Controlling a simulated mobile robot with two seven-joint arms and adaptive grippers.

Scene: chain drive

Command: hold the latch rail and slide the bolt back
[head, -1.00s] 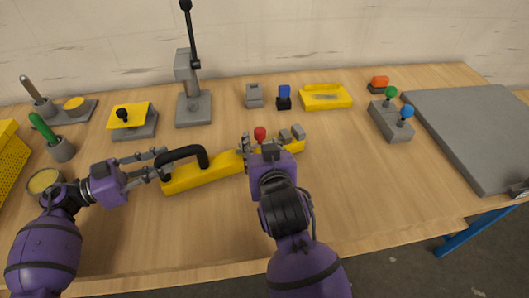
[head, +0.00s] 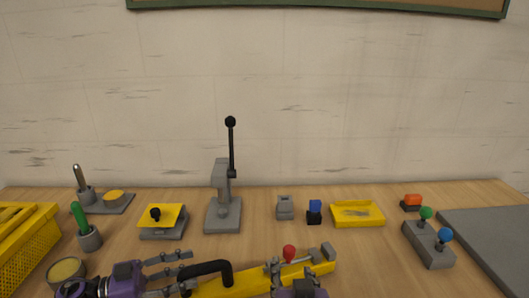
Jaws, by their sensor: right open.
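The yellow latch rail (head: 243,288) lies at the bottom of the head view, with a black arched handle (head: 205,267) at its left end. The bolt's red knob (head: 289,252) stands up near the rail's right part, beside grey blocks. My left gripper (head: 188,272) is at the left end of the black handle, fingers near it; I cannot tell whether they are closed on it. My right gripper (head: 292,272) is open, close to the red knob on its near side. Its lower part is cut off by the picture's edge, and contact with the knob is unclear.
A grey lever press (head: 222,213) stands behind the rail. A yellow-topped block (head: 163,217), a blue switch (head: 314,211) and a yellow tray (head: 357,214) stand along the back. A joystick box (head: 428,246) is at right. Bare table lies right of the rail.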

